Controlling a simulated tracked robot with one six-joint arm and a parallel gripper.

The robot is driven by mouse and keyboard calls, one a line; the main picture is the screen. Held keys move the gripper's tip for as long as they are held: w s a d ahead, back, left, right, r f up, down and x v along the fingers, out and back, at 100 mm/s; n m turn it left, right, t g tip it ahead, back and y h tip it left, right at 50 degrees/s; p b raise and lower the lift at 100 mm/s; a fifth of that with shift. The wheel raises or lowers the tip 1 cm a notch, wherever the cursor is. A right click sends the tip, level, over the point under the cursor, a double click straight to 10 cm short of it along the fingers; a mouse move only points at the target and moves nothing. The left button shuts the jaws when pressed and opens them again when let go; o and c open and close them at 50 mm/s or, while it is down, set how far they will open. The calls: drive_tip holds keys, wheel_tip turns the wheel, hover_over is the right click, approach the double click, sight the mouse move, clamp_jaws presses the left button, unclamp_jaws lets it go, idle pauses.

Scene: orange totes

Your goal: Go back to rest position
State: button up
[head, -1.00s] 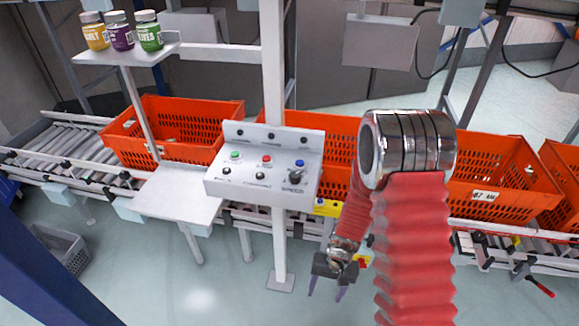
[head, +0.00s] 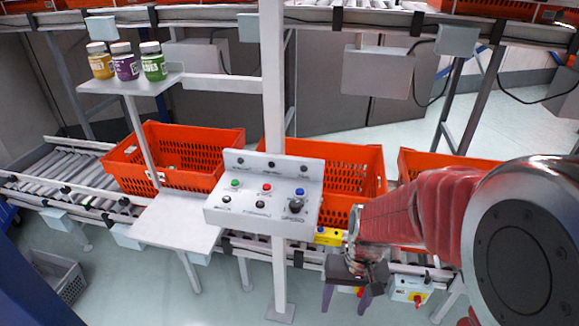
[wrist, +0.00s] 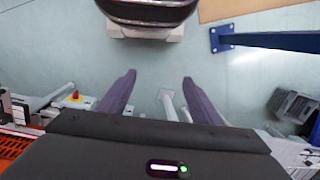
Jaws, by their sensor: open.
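My gripper (head: 346,300) hangs at the lower middle of the head view, fingers pointing down, in front of the conveyor. It also shows in the wrist view (wrist: 158,95), where its two purple fingers are apart with nothing between them. Beyond the fingers the wrist view shows the pale floor. My red-sleeved arm reaches in from the right of the head view and hides part of the conveyor and totes there.
Orange totes (head: 123,160) stand on the roller conveyor (head: 45,168). A control panel (head: 262,213) on a post is left of my gripper. Several jars (head: 127,66) stand on a shelf (head: 95,86). A grey crate (head: 58,278) sits on the floor at left.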

drive_tip(key=s+d+r+t, duration=0.1)
drive_tip(key=s+r+t, duration=0.2)
drive_tip(key=r, duration=0.7)
drive_tip(key=s+d+r+t+h, duration=0.1)
drive_tip(key=s+r+t, duration=0.2)
drive_tip(key=r, duration=0.7)
drive_tip(key=shift+s+d+r+n+t, duration=0.25)
drive_tip(key=shift+d+r+n+t, duration=0.05)
drive_tip(key=shift+d+r+n, duration=0.1)
drive_tip(key=shift+f, duration=0.1)
